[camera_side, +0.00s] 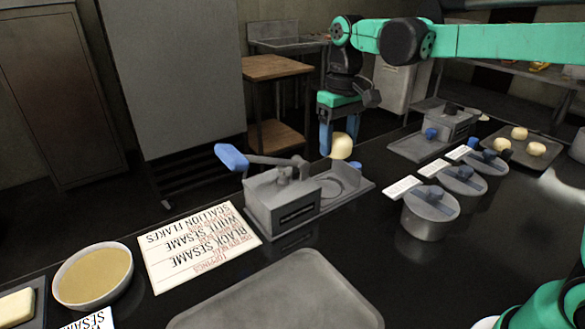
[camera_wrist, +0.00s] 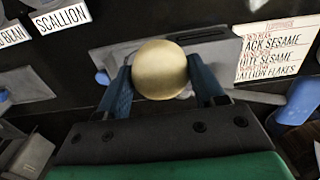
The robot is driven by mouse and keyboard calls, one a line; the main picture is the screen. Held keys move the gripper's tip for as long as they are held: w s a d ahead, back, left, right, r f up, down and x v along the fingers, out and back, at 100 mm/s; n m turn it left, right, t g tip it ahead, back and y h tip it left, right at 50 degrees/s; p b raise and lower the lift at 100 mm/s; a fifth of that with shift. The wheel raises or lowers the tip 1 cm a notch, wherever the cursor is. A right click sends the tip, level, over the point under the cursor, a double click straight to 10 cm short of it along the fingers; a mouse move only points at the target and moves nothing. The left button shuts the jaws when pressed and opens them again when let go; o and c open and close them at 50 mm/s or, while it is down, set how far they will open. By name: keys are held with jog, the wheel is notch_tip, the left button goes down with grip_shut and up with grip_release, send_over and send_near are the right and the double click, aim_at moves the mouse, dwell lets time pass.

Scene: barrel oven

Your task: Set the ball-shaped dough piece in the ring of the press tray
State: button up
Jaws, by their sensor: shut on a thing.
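A pale ball-shaped dough piece (camera_side: 341,146) is held up in the air by my gripper (camera_side: 338,140), whose blue fingers are shut on it. In the wrist view the dough ball (camera_wrist: 160,69) sits between the two blue fingertips of my gripper (camera_wrist: 160,75). The press tray (camera_side: 362,189) is below the ball, a grey plate with a ring (camera_side: 340,184) at its right part, beside the press block with a blue handle (camera_side: 232,157). The ball is apart from the ring and above it. In the wrist view the ball and fingers hide most of the ring.
A toppings card (camera_side: 198,247) and a bowl of yellowish filling (camera_side: 93,275) lie left of the press. Lidded round pots (camera_side: 430,213) with label cards stand to the right. A second press (camera_side: 440,130) and a tray with dough pieces (camera_side: 520,150) are further back. An empty tray (camera_side: 275,300) lies in front.

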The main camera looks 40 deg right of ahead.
send_over(326, 189)
notch_tip(326, 189, down, 6)
notch_tip(326, 189, down, 9)
jog(key=shift+r, duration=0.15)
jog(key=o, duration=1.3)
jog(key=shift+c, duration=0.2)
